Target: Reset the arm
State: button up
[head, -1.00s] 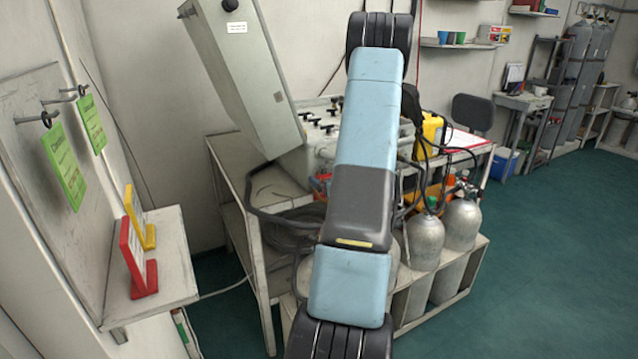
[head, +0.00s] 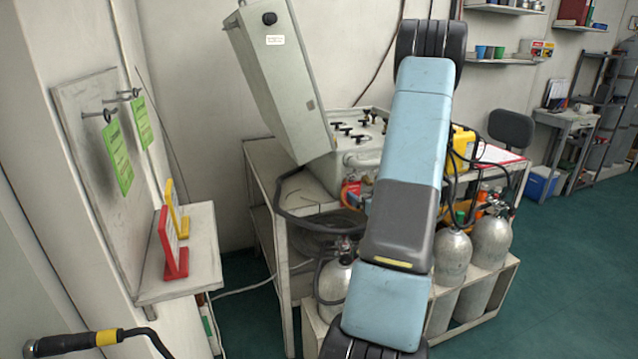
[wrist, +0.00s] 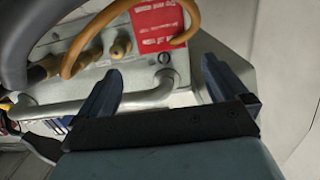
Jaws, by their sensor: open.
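My gripper (wrist: 162,72) shows in the wrist view with its two dark fingers spread apart and nothing between the tips. A silver bar handle (wrist: 155,98) on a grey panel (wrist: 88,82) lies behind the fingers; I cannot tell whether they touch it. A red tag (wrist: 158,22), an orange hose (wrist: 69,62) and brass fittings (wrist: 120,46) are on the panel just beyond the fingertips. In the head view my blue and black arm crosses the middle, and my gripper does not show there.
A bench (head: 262,190) carries a control box with black knobs (head: 352,150) under a tilted grey cabinet (head: 275,80). A wall shelf (head: 205,255) holds red and yellow stands. Green floor (head: 560,270) is clear at right.

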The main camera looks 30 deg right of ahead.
jog(key=w+a+r+n+g, duration=0.1)
jog(key=a+r+g, duration=0.5)
jog(key=a+r, duration=1.25)
jog(key=s+a+r+g+y, duration=0.2)
jog(key=s+a, duration=0.9)
jog(key=s, duration=0.1)
jog(key=s+a+r+n+g+y, duration=0.1)
jog(key=s+a+r+g, duration=0.2)
jog(key=s+a, duration=0.8)
jog(key=shift+s+a+r+n+y, duration=0.3)
jog(key=shift+s+a+r+y, duration=0.1)
jog(key=shift+s, duration=0.2)
dwell(2.7)
